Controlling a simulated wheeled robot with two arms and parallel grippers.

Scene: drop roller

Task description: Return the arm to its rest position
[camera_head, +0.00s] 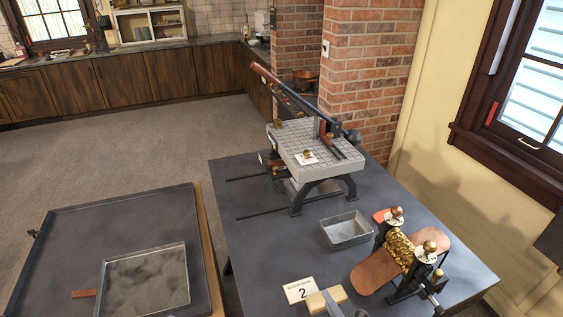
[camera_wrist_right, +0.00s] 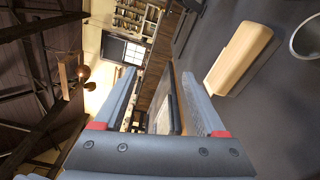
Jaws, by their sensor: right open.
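My right gripper (camera_wrist_right: 158,78) shows in the wrist view with its two grey fingers spread apart and nothing held between them. A pale wooden block (camera_wrist_right: 240,55) lies on the dark table to the right of the fingers, apart from them. In the head view the block (camera_head: 314,303) is at the bottom edge, with a grey piece across it; I cannot tell whether that piece is a finger of mine. The drop roller (camera_head: 401,248), with a gold patterned roller and brass knobs, stands on the table at the right. My left gripper is in neither view.
The dark table (camera_head: 250,226) also bears a gridded grey machine (camera_head: 318,160), an empty metal tray (camera_head: 346,229) and a "2" card (camera_head: 299,290). A lower tray-topped table (camera_head: 75,240) with a powder-filled tray (camera_head: 112,259) is at left. Grey floor lies beyond.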

